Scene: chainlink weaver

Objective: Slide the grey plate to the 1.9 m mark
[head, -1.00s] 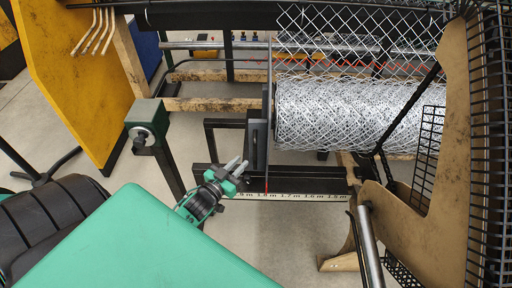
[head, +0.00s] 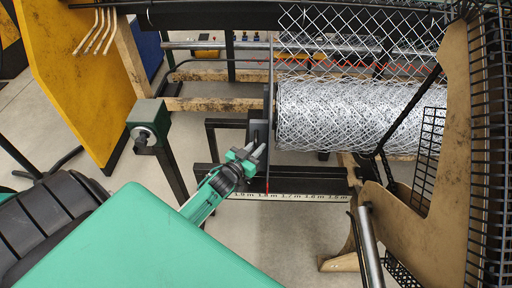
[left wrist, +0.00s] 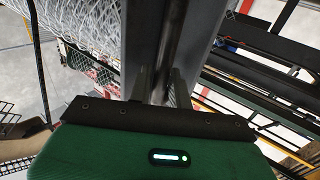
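The grey plate (head: 258,126) stands upright at the left end of the mesh roll in the head view. Its red pointer (head: 267,187) is near the 1.8 mark of the white scale strip (head: 290,196); the 1.9 mark is to the left. My left gripper (head: 254,150) is at the lower front of the plate, fingers apart. In the left wrist view the grey plate (left wrist: 138,45) fills the middle, with a dark upright bar (left wrist: 173,40) in line with the gap between my fingers (left wrist: 162,88). Contact is not clear. My right gripper is not in view.
The wire mesh roll (head: 350,115) lies right of the plate. A green-topped post (head: 147,123) and a yellow panel (head: 75,80) stand at the left. A tan frame part (head: 440,150) and black wire guard (head: 490,150) close off the right side.

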